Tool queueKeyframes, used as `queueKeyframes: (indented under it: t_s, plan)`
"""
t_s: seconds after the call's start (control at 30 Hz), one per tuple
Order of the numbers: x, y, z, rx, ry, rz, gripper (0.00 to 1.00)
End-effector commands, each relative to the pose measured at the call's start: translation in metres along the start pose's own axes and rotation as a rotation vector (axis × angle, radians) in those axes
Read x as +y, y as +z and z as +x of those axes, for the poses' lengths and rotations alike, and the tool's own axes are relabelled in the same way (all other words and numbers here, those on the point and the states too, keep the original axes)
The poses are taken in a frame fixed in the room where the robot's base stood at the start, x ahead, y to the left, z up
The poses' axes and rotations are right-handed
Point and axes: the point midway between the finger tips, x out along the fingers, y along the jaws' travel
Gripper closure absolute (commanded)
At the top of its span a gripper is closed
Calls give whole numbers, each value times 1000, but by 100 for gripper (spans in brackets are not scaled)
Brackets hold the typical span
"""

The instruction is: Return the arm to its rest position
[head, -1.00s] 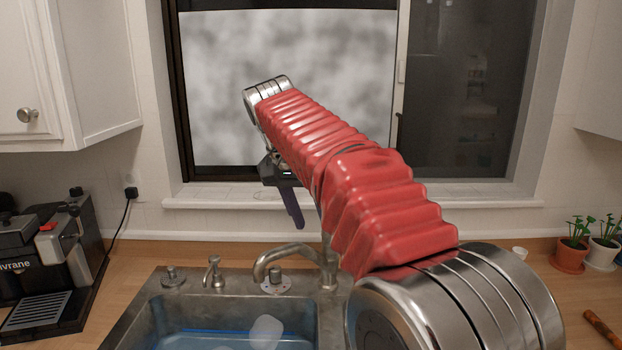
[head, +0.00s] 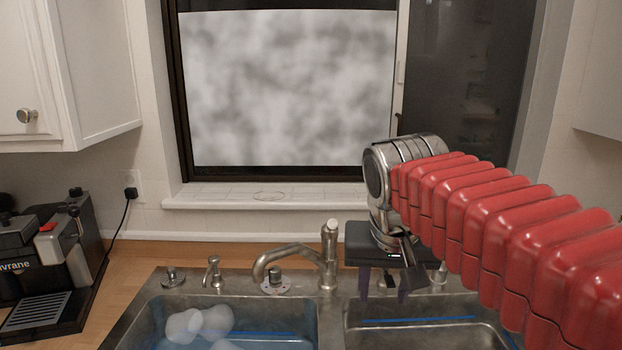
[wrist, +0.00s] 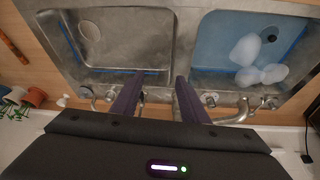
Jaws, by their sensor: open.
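My arm, in its red ribbed sleeve (head: 500,235), reaches in from the right of the head view. My gripper (head: 384,294) hangs fingers-down over the back edge of the right sink basin, right of the faucet. Its two dark purple fingers are apart with nothing between them, and they also show in the wrist view (wrist: 160,82). The wrist view looks down on the sink, with the fingers over the divider between the basins.
The faucet (head: 328,255) rises close to the left of my gripper. The left basin (head: 240,325) holds blue water and whitish rounded things; the right basin (wrist: 120,45) looks empty. A coffee machine (head: 60,250) stands left. Potted plants (wrist: 35,97) show in the wrist view.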

Motion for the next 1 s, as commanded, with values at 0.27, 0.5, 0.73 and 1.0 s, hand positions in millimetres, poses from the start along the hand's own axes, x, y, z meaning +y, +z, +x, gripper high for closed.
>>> queueKeyframes:
  t_s: [0.27,0.5,0.73,1.0]
  plan:
    - [26,61,18,45,-40,-46,60]
    - [42,114,42,90,-65,-81,60]
    - [51,153,64,126,-78,-108,60]
    - [52,160,69,134,-80,-114,60]
